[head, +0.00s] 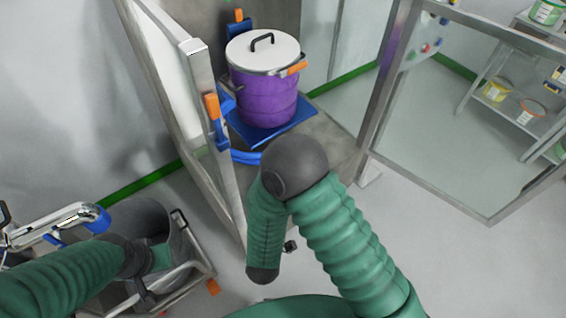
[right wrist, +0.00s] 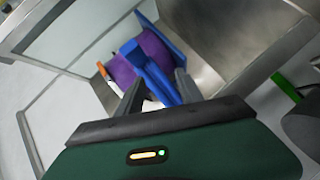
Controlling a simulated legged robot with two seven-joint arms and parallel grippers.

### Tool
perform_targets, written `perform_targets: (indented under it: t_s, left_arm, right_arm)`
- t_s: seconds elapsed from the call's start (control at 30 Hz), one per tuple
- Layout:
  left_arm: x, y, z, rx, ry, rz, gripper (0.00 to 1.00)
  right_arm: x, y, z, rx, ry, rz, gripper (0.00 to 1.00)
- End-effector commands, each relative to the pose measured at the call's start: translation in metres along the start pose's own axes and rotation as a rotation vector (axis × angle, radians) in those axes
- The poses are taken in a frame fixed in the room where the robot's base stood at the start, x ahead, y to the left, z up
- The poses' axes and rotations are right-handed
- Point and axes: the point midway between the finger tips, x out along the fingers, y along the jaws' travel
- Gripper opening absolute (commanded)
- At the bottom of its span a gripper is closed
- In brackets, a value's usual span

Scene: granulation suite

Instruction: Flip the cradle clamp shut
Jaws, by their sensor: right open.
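A purple drum (head: 265,97) with a white lid (head: 262,50) stands on a blue cradle (head: 290,122) inside the metal booth. A curved blue bar (head: 247,156), possibly the cradle clamp, sticks out at the cradle's front; I cannot tell its exact position. In the right wrist view a blue bar (right wrist: 150,74) crosses in front of the purple drum (right wrist: 157,48). My right gripper (right wrist: 158,80) is open, its dark fingers either side of the blue bar; contact is unclear. My arm hides this gripper in the head view. My left gripper (head: 158,258) is by a grey bin, fingers unclear.
An orange-and-blue handle (head: 214,115) is on the booth's left door frame (head: 205,75). An open glass door (head: 450,120) stands at right. The grey bin (head: 145,220) is in a wheeled cart at lower left. Shelves (head: 515,90) with tubs stand far right.

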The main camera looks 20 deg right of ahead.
Motion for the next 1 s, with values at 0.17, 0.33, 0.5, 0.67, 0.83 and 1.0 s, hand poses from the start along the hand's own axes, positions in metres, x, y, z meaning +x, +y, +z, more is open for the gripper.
perform_targets:
  t_s: [0.17,0.33,0.5,0.67,0.83,1.0]
  left_arm:
    - [0.024,0.0,0.006,0.001,0.0,0.0,0.36]
    - [0.023,0.001,0.005,0.002,0.001,0.0,0.36]
    - [0.024,0.001,0.005,0.002,0.001,0.0,0.36]
    - [0.028,0.0,0.006,0.001,0.001,0.0,0.36]
    - [0.032,0.0,0.007,0.001,0.0,0.0,0.36]
    - [0.034,0.0,0.008,0.001,0.0,0.0,0.36]
  right_arm:
    - [-0.03,-0.01,0.026,-0.336,-0.05,0.242,0.44]
    - [-0.033,-0.002,0.026,-0.413,-0.07,0.3,0.44]
    - [-0.001,0.009,0.024,-0.409,-0.072,0.305,0.44]
    - [0.039,0.021,0.024,-0.409,-0.07,0.305,0.44]
    - [0.081,0.035,0.025,-0.407,-0.069,0.304,0.44]
    - [0.111,0.044,0.025,-0.407,-0.067,0.302,0.44]
